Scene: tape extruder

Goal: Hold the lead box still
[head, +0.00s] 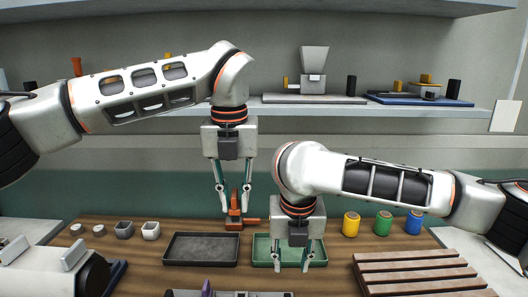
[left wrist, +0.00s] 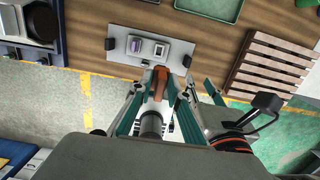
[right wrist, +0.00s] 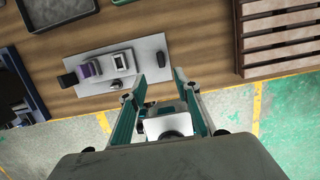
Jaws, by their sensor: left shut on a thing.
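My left gripper (head: 233,207) is shut on an orange-brown upright piece (head: 235,199) with a foot pointing right, behind the two trays. That piece also shows between the fingers in the left wrist view (left wrist: 160,79). My right gripper (head: 292,268) is open and empty, in front of the green tray in the head view. A grey plate (right wrist: 150,52) carries a small purple-faced box (right wrist: 90,70) and a small white box (right wrist: 122,61); it also shows in the left wrist view (left wrist: 120,45). I cannot tell which thing is the lead box.
A dark tray (head: 200,262) and a green tray (head: 262,259) lie mid-table. Small grey and white cups (head: 124,230) stand left; yellow, green and blue spools (head: 383,223) stand right. A slatted wooden rack (head: 415,272) lies front right. A shelf (head: 380,108) crosses behind.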

